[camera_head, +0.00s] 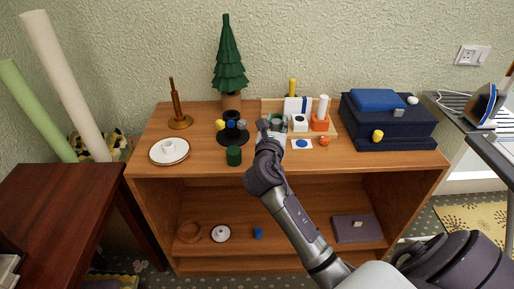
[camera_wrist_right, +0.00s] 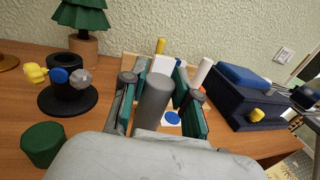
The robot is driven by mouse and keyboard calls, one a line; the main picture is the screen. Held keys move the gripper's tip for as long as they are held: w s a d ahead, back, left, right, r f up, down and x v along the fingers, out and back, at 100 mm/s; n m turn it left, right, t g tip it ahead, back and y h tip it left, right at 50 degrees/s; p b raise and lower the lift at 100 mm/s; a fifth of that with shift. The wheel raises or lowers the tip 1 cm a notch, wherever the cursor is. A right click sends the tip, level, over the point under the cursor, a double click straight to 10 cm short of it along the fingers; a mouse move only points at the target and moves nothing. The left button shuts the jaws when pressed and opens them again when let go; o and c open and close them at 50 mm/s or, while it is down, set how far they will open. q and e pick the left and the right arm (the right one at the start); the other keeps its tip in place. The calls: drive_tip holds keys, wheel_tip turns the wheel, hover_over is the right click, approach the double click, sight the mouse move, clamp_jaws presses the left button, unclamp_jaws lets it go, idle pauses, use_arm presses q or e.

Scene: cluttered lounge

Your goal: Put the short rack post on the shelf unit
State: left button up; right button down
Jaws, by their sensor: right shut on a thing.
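The shelf unit (camera_head: 390,160) is a wooden piece with a crowded top and a lower shelf, against the wall. My right gripper (camera_head: 274,124) is over its top, near the middle. In the right wrist view the gripper (camera_wrist_right: 159,88) is shut on a plain grey cylinder (camera_wrist_right: 154,102), which looks like the short rack post. The post stands roughly upright between the green-padded fingers. Its lower end is hidden by my gripper body, so I cannot tell whether it touches the top. My left gripper is not in view.
Left of my gripper are a black stand with coloured knobs (camera_head: 232,135), a dark green cylinder (camera_head: 234,156) and a toy tree (camera_head: 229,60). Behind is a wooden tray (camera_head: 330,131); navy boxes (camera_head: 388,125) stand right. The front right top is clear.

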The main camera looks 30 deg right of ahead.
drive_tip(key=w+a+f, duration=0.1)
drive_tip(key=f, duration=0.1)
drive_tip(key=w+a+f+b, duration=0.1)
drive_tip(key=f, duration=0.1)
drive_tip(key=w+a+f, duration=0.1)
drive_tip(key=w+f, duration=0.1)
drive_tip(key=f, duration=0.1)
drive_tip(key=shift+a+f+b, duration=0.1)
drive_tip(key=shift+a+b, duration=0.15)
drive_tip(key=shift+b, duration=0.15)
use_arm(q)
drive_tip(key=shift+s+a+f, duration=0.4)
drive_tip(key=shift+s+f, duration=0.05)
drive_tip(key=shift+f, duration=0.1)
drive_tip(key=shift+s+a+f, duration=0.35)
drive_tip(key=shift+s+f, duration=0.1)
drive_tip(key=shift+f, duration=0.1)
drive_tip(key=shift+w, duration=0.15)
use_arm(e)
drive_tip(key=c, duration=0.9)
unclamp_jaws()
drive_tip(key=shift+f, duration=0.1)
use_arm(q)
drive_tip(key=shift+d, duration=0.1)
use_arm(e)
drive_tip(key=shift+o, duration=0.2)
